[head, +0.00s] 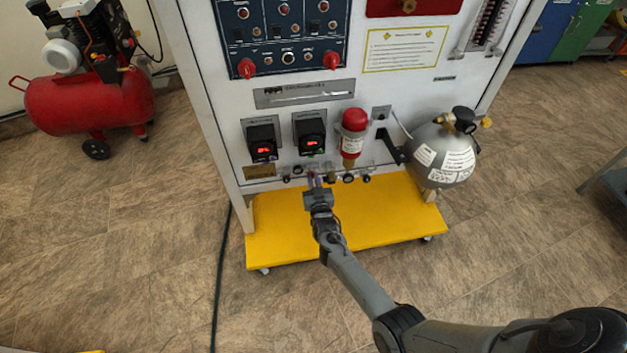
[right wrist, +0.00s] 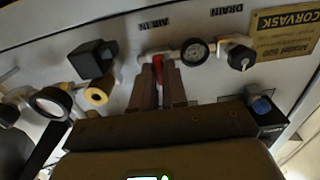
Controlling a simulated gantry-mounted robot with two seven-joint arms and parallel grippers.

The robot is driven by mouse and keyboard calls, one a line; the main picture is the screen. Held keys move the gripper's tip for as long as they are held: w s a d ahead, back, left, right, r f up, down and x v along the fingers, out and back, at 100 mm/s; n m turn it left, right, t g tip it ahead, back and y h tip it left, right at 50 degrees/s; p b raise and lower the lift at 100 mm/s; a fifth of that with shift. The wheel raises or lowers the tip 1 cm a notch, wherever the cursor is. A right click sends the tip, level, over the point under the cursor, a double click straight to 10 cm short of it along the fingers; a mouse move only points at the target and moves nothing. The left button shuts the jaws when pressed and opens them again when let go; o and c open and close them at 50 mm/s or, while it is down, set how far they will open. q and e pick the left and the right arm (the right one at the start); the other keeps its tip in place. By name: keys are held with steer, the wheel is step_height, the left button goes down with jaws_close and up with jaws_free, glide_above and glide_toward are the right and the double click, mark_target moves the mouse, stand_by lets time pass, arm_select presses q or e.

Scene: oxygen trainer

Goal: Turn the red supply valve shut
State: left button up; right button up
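The red supply valve handle (right wrist: 158,70) shows in the right wrist view as a narrow red lever on the pipe fittings near the "AIR IN" label. My right gripper (right wrist: 160,75) has its two fingers close together on either side of this handle, and appears shut on it. In the head view my right gripper (head: 316,182) is at the row of fittings low on the panel, below the two black digital units. The valve handle is mostly hidden there by the gripper. My left gripper is not in view.
A round pressure gauge (right wrist: 194,51) and a black knob (right wrist: 240,58) sit close beside the handle. A brass fitting (right wrist: 97,93) is on the other side. The trainer's yellow base (head: 280,235) juts out below. A grey tank (head: 441,155) stands at the right.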

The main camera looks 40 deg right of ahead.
steer(key=o, duration=0.4)
steer(key=p+v, duration=0.5)
steer(key=v, duration=0.6)
stand_by(0.3)
